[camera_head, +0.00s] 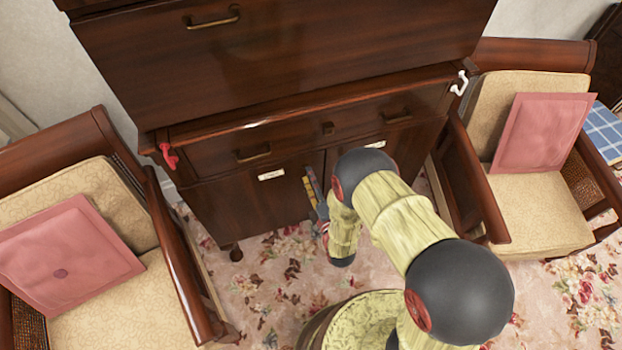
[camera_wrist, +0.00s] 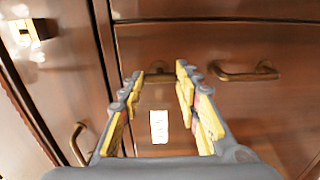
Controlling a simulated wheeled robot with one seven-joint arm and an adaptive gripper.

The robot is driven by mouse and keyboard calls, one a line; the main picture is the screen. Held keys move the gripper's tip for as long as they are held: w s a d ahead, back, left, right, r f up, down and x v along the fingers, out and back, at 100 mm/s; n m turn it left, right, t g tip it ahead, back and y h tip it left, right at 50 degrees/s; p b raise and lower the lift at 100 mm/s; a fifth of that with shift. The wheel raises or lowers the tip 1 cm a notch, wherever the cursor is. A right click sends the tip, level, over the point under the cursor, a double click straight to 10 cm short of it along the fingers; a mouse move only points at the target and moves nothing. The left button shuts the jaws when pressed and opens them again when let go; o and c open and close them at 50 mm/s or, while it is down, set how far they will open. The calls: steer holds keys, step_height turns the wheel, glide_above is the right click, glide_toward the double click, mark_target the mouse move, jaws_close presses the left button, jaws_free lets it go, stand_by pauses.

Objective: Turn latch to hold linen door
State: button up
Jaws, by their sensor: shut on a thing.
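The dark wooden cabinet has two lower doors under a drawer. The left door (camera_head: 240,205) bears a small white label (camera_head: 270,174), too small to read. That label also shows in the wrist view (camera_wrist: 159,126), turned on its side. My gripper (camera_head: 309,186) is at the upper right part of the left door, close to the gap between the doors. In the wrist view its yellow-padded fingers (camera_wrist: 160,74) are on either side of a small brass-brown piece, apparently the latch (camera_wrist: 158,76), and are shut on it. The latch is mostly hidden in the head view.
A door handle (camera_wrist: 245,72) shows beside my fingers. A red hook (camera_head: 169,156) and a white hook (camera_head: 460,83) sit on the cabinet's corners. Cushioned chairs (camera_head: 170,250) (camera_head: 540,215) flank it closely.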

stand_by(0.4)
steer(key=o, duration=1)
steer(key=shift+o, duration=0.8)
steer(key=v, duration=0.7)
steer(key=shift+s, duration=0.25)
